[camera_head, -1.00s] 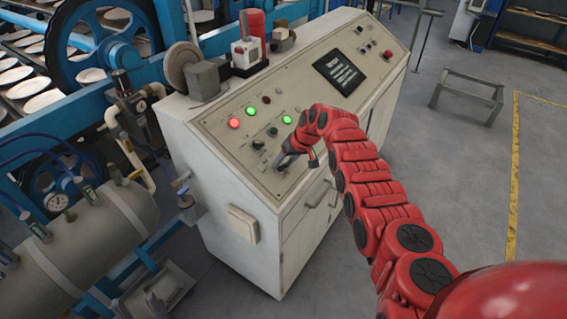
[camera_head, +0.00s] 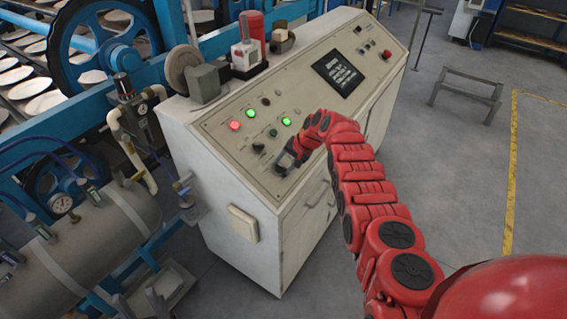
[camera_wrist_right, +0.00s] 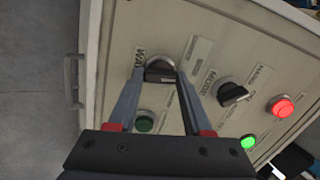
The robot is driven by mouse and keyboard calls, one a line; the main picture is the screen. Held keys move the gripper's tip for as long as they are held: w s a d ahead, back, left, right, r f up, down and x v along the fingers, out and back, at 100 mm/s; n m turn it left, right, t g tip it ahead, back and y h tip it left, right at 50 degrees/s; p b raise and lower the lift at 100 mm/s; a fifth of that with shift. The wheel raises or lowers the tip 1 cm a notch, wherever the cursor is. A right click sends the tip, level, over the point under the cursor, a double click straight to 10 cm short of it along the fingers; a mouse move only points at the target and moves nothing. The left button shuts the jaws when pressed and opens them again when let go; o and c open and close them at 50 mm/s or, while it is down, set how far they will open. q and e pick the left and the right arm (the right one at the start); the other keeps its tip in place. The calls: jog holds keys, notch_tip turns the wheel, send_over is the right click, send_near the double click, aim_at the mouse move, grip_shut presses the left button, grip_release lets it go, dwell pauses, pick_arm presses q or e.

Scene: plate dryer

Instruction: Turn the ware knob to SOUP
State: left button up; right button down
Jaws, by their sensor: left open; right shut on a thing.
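The white control console (camera_head: 225,150) has a sloped panel with knobs, buttons and lamps. In the right wrist view the ware knob (camera_wrist_right: 160,70) is black on a metal collar, beside a label that starts "WA". My right gripper (camera_wrist_right: 161,78) is shut on it, with a finger on each side. In the head view my right gripper (camera_head: 285,162) is at the lower edge of the panel and hides this knob. The small position labels around the knob are too blurred to read. My left gripper is not in view.
A second black knob (camera_wrist_right: 232,93), labelled MODE, sits beside the ware knob. A red lamp (camera_wrist_right: 283,107), a lit green lamp (camera_wrist_right: 248,142) and a dark green button (camera_wrist_right: 145,122) are near. A dark screen (camera_head: 338,73) is further along the panel. Open floor lies right of the console.

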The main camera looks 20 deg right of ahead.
jog(key=shift+d+r+m, duration=0.1)
jog(key=shift+m, duration=1.3)
jog(key=shift+f+m+b, duration=0.2)
jog(key=shift+m+b, duration=0.35)
jog(key=shift+m, duration=0.15)
jog(key=shift+m+t+b, duration=0.3)
jog(key=shift+m+b, duration=0.6)
jog(key=shift+m, duration=0.1)
jog(key=shift+r, duration=0.1)
jog(key=shift+c, duration=1.6)
grip_release()
